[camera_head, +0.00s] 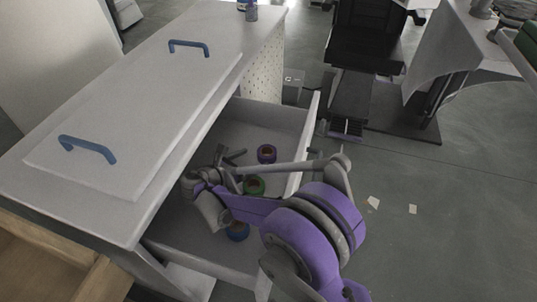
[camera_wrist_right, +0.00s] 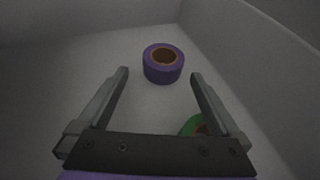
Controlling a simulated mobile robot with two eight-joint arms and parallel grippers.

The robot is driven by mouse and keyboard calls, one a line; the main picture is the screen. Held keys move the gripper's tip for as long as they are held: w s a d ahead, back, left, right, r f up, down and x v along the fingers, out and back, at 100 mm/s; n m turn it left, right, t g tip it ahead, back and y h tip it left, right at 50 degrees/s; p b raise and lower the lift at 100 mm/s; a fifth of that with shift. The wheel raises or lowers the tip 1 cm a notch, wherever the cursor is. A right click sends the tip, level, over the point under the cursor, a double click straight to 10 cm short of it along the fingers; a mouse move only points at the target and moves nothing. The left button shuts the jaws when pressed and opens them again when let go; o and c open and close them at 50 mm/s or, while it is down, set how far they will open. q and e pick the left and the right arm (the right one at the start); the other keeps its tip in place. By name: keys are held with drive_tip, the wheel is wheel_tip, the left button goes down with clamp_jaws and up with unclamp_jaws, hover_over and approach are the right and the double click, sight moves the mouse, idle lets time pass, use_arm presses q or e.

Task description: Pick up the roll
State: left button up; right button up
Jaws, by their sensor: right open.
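A purple roll of tape (camera_head: 266,153) with a brown core lies in the open white drawer. A green roll (camera_head: 254,186) and a blue roll (camera_head: 237,231) lie nearer in the same drawer. My right gripper (camera_head: 231,155) is open and empty, over the drawer to the left of the purple roll. In the right wrist view, the purple roll (camera_wrist_right: 163,62) is ahead of and between the open fingers of the right gripper (camera_wrist_right: 159,76), apart from them. The green roll (camera_wrist_right: 196,126) is partly hidden behind the right finger there. My left gripper is not in view.
The drawer (camera_head: 309,120) has raised walls around the rolls and is pulled out from a white cabinet (camera_head: 262,40). A white panel with blue handles (camera_head: 188,47) lies on the cabinet top. Small scraps (camera_head: 373,202) lie on the open floor at right.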

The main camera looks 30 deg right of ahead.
sight(271, 151)
drive_tip(key=shift+x, duration=0.85)
drive_tip(key=b+x, duration=0.1)
drive_tip(key=x, duration=0.4)
drive_tip(key=shift+s+d+r+b, duration=0.15)
drive_tip(key=shift+s+r+b, duration=0.05)
drive_tip(key=shift+b, duration=0.15)
drive_tip(key=c, duration=1.3)
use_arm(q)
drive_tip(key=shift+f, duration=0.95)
use_arm(e)
drive_tip(key=shift+r, duration=0.1)
